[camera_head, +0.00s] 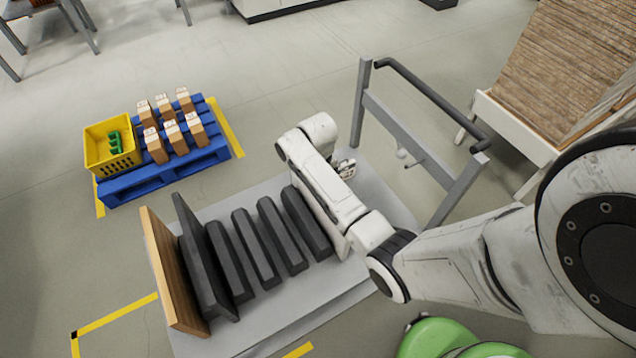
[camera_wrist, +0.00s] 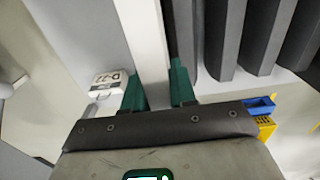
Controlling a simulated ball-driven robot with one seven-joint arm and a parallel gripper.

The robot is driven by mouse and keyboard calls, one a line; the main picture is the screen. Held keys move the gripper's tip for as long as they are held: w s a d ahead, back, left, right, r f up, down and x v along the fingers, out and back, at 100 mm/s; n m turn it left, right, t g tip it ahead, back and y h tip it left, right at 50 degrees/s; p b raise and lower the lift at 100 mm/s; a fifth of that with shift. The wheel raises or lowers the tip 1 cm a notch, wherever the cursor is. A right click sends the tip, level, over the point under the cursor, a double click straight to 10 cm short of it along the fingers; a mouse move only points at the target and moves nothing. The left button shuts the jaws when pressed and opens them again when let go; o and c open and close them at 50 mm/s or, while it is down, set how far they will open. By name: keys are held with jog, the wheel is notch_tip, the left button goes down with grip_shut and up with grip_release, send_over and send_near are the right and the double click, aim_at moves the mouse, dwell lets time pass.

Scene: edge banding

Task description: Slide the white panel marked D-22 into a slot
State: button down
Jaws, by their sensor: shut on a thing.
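My gripper (camera_wrist: 157,85) has green fingers shut on the white panel (camera_wrist: 143,35), one finger on each side of its long edge. A white tag (camera_wrist: 110,84) reading D-22 sits beside the panel's left face. In the head view, part of the white panel (camera_head: 341,241) shows beneath my arm, standing beside the rightmost dark bar (camera_head: 306,222). Several dark bars with slots between them stand in a row on the grey cart (camera_head: 275,315). The panel's lower edge is hidden, so I cannot tell whether it is in a slot. My fingers are hidden in the head view.
A wooden panel (camera_head: 173,270) and a dark panel (camera_head: 200,260) stand at the cart's left end. The cart's grey handle frame (camera_head: 415,135) rises at the right. A blue pallet (camera_head: 165,180) with cartons and a yellow crate (camera_head: 112,160) stands beyond.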

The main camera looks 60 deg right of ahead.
jog(key=shift+d+r, duration=0.1)
jog(key=shift+r, duration=0.05)
jog(key=c, duration=0.8)
grip_release()
jog(key=shift+c, duration=0.2)
notch_tip(320, 180, up, 11)
jog(key=shift+f, duration=0.2)
